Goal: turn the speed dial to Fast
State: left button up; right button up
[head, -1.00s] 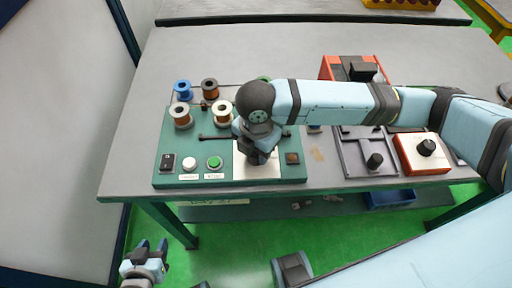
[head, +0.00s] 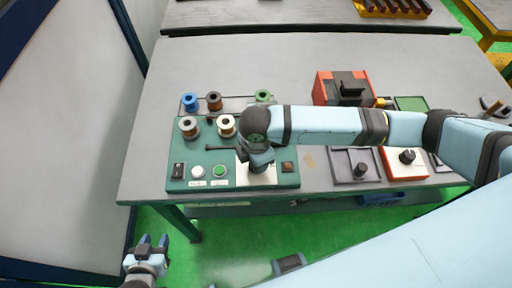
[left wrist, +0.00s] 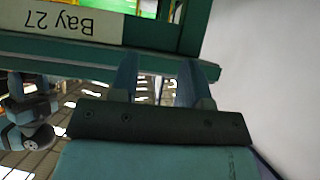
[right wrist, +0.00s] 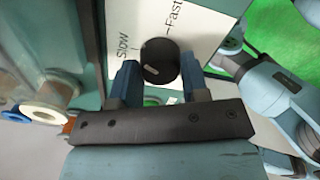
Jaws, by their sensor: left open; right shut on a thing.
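The speed dial (right wrist: 160,62) is a round black knob on a white plate printed Slow and Fast, seen in the right wrist view. My right gripper (right wrist: 160,80) is shut on the knob, one finger on each side. In the head view my right gripper (head: 260,162) is over the white plate (head: 266,177) and hides the dial. My left gripper (head: 152,242) is open and empty, low in front of the table; it also shows in the left wrist view (left wrist: 165,78).
The green winding panel (head: 205,168) carries a green button (head: 219,171), a white button (head: 198,172), a black switch (head: 178,170) and several spools. An orange-and-black device (head: 342,88), a grey tray (head: 345,172) and an orange box with a knob (head: 405,160) stand to the right.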

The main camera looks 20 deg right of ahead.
jog(key=m+p, duration=0.2)
jog(key=p, duration=0.1)
jog(key=m+p, duration=0.2)
jog(key=p, duration=0.1)
jog(key=shift+s+r+m+p, duration=0.1)
jog(key=shift+r+m+p, duration=0.2)
jog(key=shift+r+p, duration=0.1)
jog(key=shift+f+m+p, duration=0.1)
jog(key=shift+m+p, duration=0.25)
jog(key=shift+m, duration=0.15)
jog(key=shift+f+m+p, duration=0.15)
jog(key=shift+m+p, duration=0.3)
jog(key=shift+m, duration=0.85)
jog(key=shift+f+m, duration=0.1)
jog(key=shift+m, duration=1.9)
pick_arm(q)
notch_tip(320, 180, up, 10)
jog(key=shift+w+a+f+n, duration=0.2)
jog(key=shift+a+f+n, duration=0.05)
jog(key=shift+a+n, duration=0.2)
pick_arm(e)
jog(key=shift+m, duration=0.3)
pick_arm(q)
jog(key=shift+s, duration=0.25)
